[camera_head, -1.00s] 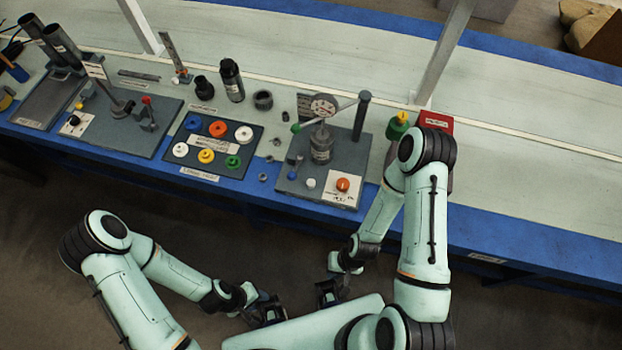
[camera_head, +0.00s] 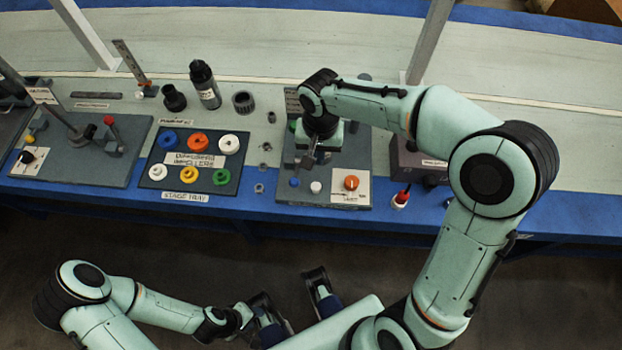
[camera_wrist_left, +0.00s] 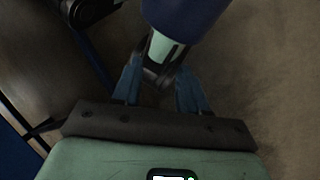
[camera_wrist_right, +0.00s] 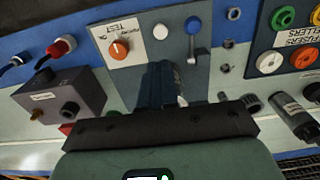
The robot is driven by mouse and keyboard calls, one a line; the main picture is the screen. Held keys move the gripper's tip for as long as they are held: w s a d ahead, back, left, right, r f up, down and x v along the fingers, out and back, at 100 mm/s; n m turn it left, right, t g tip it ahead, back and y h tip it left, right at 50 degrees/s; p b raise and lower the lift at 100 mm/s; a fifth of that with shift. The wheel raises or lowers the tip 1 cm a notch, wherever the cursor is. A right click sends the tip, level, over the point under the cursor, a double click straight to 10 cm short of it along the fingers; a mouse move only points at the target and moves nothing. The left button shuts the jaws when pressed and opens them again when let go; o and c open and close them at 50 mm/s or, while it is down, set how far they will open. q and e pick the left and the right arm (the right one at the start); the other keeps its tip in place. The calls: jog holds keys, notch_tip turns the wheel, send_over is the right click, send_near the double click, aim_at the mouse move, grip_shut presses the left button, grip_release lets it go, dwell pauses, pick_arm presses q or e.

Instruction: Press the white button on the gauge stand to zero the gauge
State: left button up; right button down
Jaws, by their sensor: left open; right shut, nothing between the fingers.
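The white button (camera_head: 316,187) is a small round cap on the front of the grey gauge stand (camera_head: 333,201). It also shows in the right wrist view (camera_wrist_right: 160,31), uncovered, between an orange knob (camera_wrist_right: 119,48) and a blue-tipped lever (camera_wrist_right: 193,25). My right gripper (camera_head: 305,160) is shut and empty above the stand, behind the button and apart from it in the picture. Its fingers (camera_wrist_right: 164,72) point toward the stand. The gauge dial is hidden behind my right arm. My left gripper (camera_head: 268,318) is open and empty, low in front of the bench; its fingers show in the left wrist view (camera_wrist_left: 160,90).
Left of the stand is a dark tray (camera_head: 222,188) with colored rings.

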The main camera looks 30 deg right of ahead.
aim_at(317, 186)
pick_arm(q)
jog(key=shift+d, duration=0.1)
jog(key=f+b, duration=0.1)
jog(key=w+f+b, duration=0.1)
jog(key=shift+f+b, duration=0.1)
jog(key=shift+b, duration=0.25)
pick_arm(e)
notch_tip(317, 186, down, 14)
dwell(0.4)
